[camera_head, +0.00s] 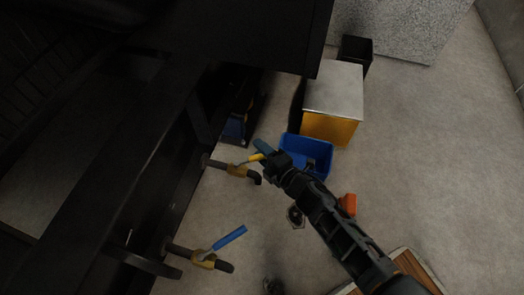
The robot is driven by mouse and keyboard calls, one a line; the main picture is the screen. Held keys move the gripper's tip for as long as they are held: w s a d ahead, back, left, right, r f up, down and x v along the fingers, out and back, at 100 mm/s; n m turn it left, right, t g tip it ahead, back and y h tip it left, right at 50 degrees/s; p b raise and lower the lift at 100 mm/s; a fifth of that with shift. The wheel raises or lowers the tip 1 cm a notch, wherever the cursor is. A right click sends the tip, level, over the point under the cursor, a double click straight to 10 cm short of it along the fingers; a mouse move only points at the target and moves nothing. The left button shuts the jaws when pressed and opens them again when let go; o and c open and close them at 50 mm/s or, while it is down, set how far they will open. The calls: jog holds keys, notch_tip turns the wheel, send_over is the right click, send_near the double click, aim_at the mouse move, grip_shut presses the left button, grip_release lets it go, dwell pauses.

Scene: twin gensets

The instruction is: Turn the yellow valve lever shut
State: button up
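The yellow valve lever (254,158) sits on a brass-coloured valve body (236,170) on a short pipe that sticks out from the dark machine. The lever slants up and right from the valve body, at an angle to the pipe. My gripper (266,152) is at the lever's outer end, coming from the lower right. It overlaps the lever's tip in this view, and I cannot tell whether it touches. The fingers are too small and dark to show whether they are open or shut.
A second valve with a blue lever (230,237) is nearer, below. A blue bin (318,150) stands just beyond my gripper, with a yellow cabinet (334,96) behind it. An orange object (348,204) lies beside my arm. Open floor (440,160) is at right.

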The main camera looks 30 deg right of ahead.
grip_shut()
dwell(0.3)
